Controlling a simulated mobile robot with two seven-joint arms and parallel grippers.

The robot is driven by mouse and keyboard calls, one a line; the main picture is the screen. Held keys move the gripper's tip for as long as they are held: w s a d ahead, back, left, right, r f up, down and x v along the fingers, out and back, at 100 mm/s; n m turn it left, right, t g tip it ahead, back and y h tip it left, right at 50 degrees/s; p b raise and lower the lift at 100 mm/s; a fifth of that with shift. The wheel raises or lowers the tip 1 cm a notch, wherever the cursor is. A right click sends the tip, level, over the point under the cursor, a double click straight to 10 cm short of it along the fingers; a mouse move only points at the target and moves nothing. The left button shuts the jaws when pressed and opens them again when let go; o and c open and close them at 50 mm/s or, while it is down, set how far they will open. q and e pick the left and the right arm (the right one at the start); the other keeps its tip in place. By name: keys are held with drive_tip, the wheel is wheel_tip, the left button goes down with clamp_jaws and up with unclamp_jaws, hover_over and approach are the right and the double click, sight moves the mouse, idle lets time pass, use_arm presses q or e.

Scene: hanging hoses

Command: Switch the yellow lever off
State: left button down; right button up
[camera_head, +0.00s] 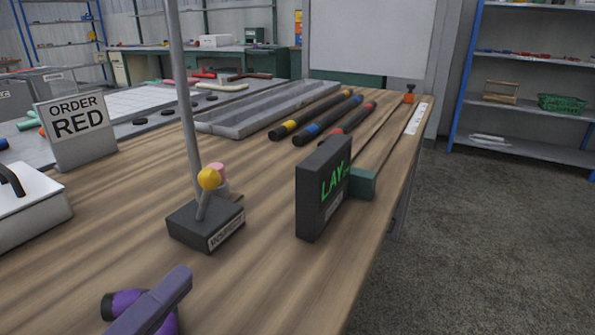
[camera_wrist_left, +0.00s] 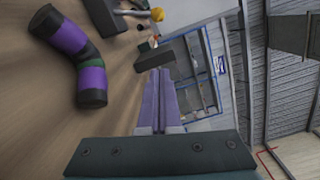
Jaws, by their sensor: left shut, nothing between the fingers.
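The lever has a yellow ball knob (camera_head: 208,179) on a short grey stem, leaning slightly right in the head view. It stands on a dark labelled box (camera_head: 204,226) on the wooden table. The knob also shows at the top of the left wrist view (camera_wrist_left: 157,14). My left gripper (camera_head: 180,280), with purple fingers, is in front of the box and apart from it. Its fingers (camera_wrist_left: 159,75) are together with nothing between them in the left wrist view. My right gripper is in neither view.
A purple and black hose piece (camera_wrist_left: 68,38) lies by my left gripper. A grey pole (camera_head: 184,90) rises behind the box. An "ORDER RED" sign (camera_head: 77,125) stands left. Bare table lies between box and sign.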

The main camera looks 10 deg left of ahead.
sight(204, 196)
use_arm(q)
drive_tip(key=shift+d, duration=0.1)
drive_tip(key=x, duration=0.9)
drive_tip(key=shift+w+r, duration=0.1)
drive_tip(key=shift+w, duration=0.1)
drive_tip(key=shift+w+a+r+p, duration=0.2)
drive_tip(key=shift+w+a+r, duration=0.05)
drive_tip(key=shift+w+a, duration=0.3)
drive_tip(key=shift+w+a+r+p, duration=0.2)
drive_tip(key=shift+w+a, duration=0.25)
drive_tip(key=shift+a, duration=0.25)
drive_tip(key=shift+w+a+r, duration=0.1)
drive_tip(key=shift+w+a, duration=0.1)
drive_tip(key=shift+a, duration=0.15)
drive_tip(key=shift+a+r+n+p, duration=0.2)
drive_tip(key=shift+n+p, duration=0.1)
drive_tip(key=shift+p, duration=0.1)
